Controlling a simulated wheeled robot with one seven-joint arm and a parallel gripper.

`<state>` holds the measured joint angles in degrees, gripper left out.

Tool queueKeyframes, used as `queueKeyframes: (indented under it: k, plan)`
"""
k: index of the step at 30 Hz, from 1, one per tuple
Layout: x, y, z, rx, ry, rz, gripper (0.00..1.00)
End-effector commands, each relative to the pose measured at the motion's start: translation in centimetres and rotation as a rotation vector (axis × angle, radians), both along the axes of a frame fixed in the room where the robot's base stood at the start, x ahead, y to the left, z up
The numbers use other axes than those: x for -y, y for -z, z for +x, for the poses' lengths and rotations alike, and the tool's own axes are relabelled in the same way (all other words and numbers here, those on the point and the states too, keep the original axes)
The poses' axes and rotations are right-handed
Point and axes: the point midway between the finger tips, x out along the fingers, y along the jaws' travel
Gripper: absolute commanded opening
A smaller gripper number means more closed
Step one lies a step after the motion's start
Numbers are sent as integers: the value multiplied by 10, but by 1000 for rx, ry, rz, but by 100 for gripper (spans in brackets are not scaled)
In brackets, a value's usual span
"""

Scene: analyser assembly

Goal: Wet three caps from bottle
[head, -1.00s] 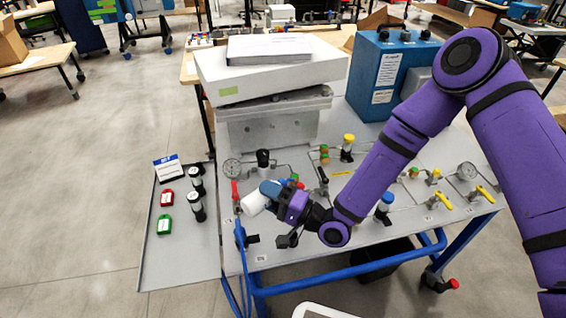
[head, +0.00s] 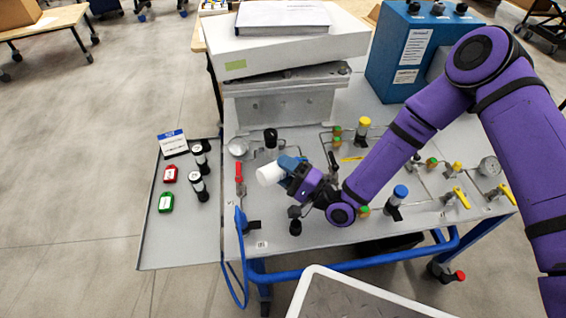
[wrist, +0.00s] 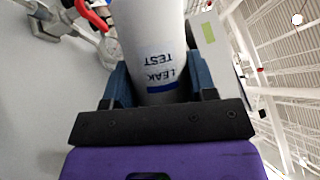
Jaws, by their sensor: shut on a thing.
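My gripper (head: 282,172) is shut on a white bottle (head: 268,176), held above the left part of the panel table, near the red-handled valve. The bottle lies tilted, its white end pointing left. In the wrist view the bottle (wrist: 155,45) stands between both blue fingers and its "LEAK TEST" label shows upside down. On the panel, fittings carry a black cap (head: 270,136) behind the bottle, a yellow cap (head: 363,122) at the back, and a blue cap (head: 400,191) right of my wrist. The bottle's nozzle is not clearly visible.
A side tray (head: 165,250) at left holds two black-and-white cylinders (head: 200,188), red and green tags (head: 166,203) and a small sign (head: 173,143). A grey box with white cartons (head: 300,60) and a blue unit (head: 405,60) stand behind. Gauges and yellow-handled valves are at right.

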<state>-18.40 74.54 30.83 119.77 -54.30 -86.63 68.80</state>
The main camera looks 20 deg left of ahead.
Motion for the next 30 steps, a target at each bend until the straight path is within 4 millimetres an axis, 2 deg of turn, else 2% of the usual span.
queueKeyframes:
  k: [6, 30]
  plan:
    - [0, 9, 0, 1, 0, 0, 19]
    - [1, 11, 0, 1, 0, 1, 19]
